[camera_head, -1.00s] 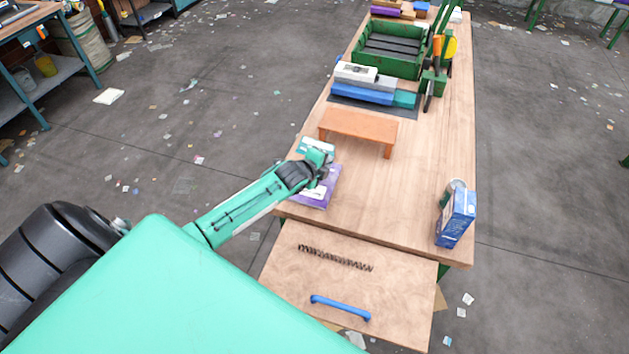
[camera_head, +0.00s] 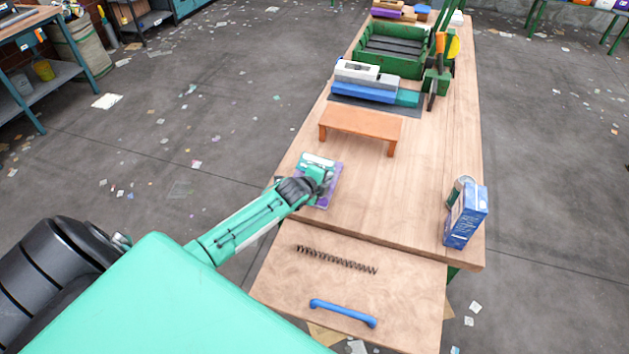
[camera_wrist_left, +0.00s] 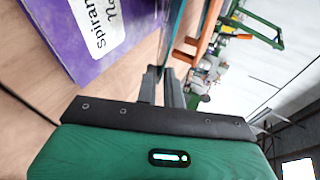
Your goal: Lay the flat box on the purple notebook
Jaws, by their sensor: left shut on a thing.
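The purple notebook (camera_head: 331,198) lies on the near left part of the table, partly covered by my gripper and the flat box. In the left wrist view the notebook (camera_wrist_left: 62,30) shows its purple cover and white label at the upper left. The flat box (camera_head: 318,160) is teal and white. My left gripper (camera_head: 322,179) is shut on it, over the notebook's far part in the head view. In the left wrist view the box (camera_wrist_left: 178,30) is a narrow teal strip beyond the fingers (camera_wrist_left: 165,83), apart from the notebook in the picture. My right gripper is not in view.
An orange stand (camera_head: 360,122) is just beyond the notebook. A blue carton (camera_head: 466,217) and a can (camera_head: 455,190) stand at the right edge. A lower board with a spring (camera_head: 337,260) and blue handle (camera_head: 343,313) is in front. The table's middle is clear.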

